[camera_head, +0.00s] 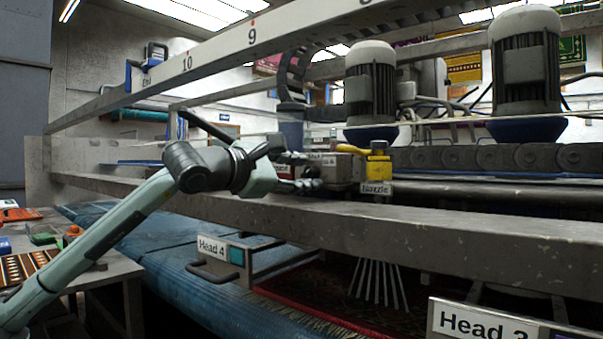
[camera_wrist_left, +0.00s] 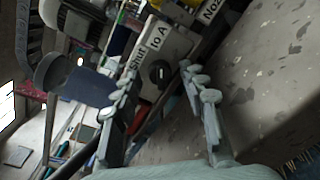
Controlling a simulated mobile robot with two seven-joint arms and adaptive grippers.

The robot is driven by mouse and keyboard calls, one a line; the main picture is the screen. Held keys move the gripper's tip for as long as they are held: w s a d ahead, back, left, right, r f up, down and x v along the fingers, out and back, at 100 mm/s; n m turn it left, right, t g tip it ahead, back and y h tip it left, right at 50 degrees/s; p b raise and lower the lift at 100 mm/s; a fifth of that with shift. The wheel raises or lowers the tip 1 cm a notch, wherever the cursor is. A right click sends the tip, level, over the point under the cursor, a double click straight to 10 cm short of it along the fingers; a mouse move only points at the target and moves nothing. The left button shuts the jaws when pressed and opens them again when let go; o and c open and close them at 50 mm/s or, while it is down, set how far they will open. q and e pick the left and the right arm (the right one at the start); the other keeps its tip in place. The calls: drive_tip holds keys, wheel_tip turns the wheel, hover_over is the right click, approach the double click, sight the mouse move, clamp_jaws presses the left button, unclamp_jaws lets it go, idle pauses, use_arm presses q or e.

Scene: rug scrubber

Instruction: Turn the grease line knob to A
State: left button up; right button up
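The grease line knob (camera_wrist_left: 158,72) is a small dark round knob on a pale box (camera_wrist_left: 178,46) with labels reading "Shut" and "to A". In the wrist view it appears between the spread fingertips of my left gripper (camera_wrist_left: 160,84), beyond them; no contact shows. In the head view my left gripper (camera_head: 306,172) is open and points right at the small grey box (camera_head: 342,168) beside the yellow nozzle part (camera_head: 378,166). The knob's face cannot be made out there. My right gripper is not in view.
A long grey rail (camera_head: 430,232) runs below and in front of the box, and an upper numbered beam (camera_head: 215,50) passes above my arm. A label "Nozzle" (camera_head: 376,189) hangs near the box. A table with tools (camera_head: 100,272) stands at the left.

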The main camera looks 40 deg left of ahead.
sight(305, 173)
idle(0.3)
use_arm(q)
drive_tip(key=shift+s+a+f, duration=0.1)
drive_tip(key=shift+s+a, duration=0.1)
drive_tip(key=shift+s, duration=0.35)
drive_tip(key=shift+s+d, duration=0.1)
drive_tip(key=shift+s, duration=0.95)
drive_tip(key=s+a, duration=0.1)
drive_tip(key=s, duration=0.7)
drive_tip(key=shift+s+r, duration=0.4)
drive_tip(key=shift+r, duration=0.05)
